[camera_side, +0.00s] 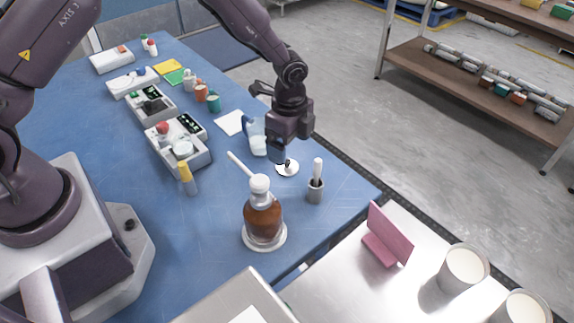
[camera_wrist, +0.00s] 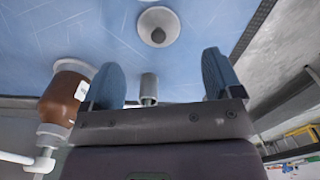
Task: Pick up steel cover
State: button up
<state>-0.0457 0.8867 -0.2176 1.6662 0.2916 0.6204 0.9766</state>
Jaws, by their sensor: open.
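The steel cover is a small pale round disc (camera_side: 287,169) with a dark knob on top. It lies flat on the blue table in the side view, just below my gripper (camera_side: 278,153). In the wrist view the cover (camera_wrist: 146,22) is near the top centre, beyond the two blue fingertips (camera_wrist: 161,76). The fingers are spread wide with nothing between them that they touch. The grinder (camera_side: 263,218), with a brown body, white top and white crank handle, stands on a pale round base nearby. It also shows at the left of the wrist view (camera_wrist: 62,98).
A small grey cup (camera_side: 315,192) with a white-handled tool stands right of the cover. A blue and white item (camera_side: 258,143) is close to the gripper's left. A pink stand (camera_side: 388,235) and white cups (camera_side: 462,270) are on the metal table (camera_side: 345,290). Several devices line the blue table's left.

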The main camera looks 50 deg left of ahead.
jog(key=shift+s+a+f, duration=0.1)
jog(key=shift+a+f, duration=0.05)
jog(key=shift+f, duration=1.35)
jog(key=shift+a+f, duration=0.15)
jog(key=shift+f, duration=1.3)
jog(key=c, duration=1)
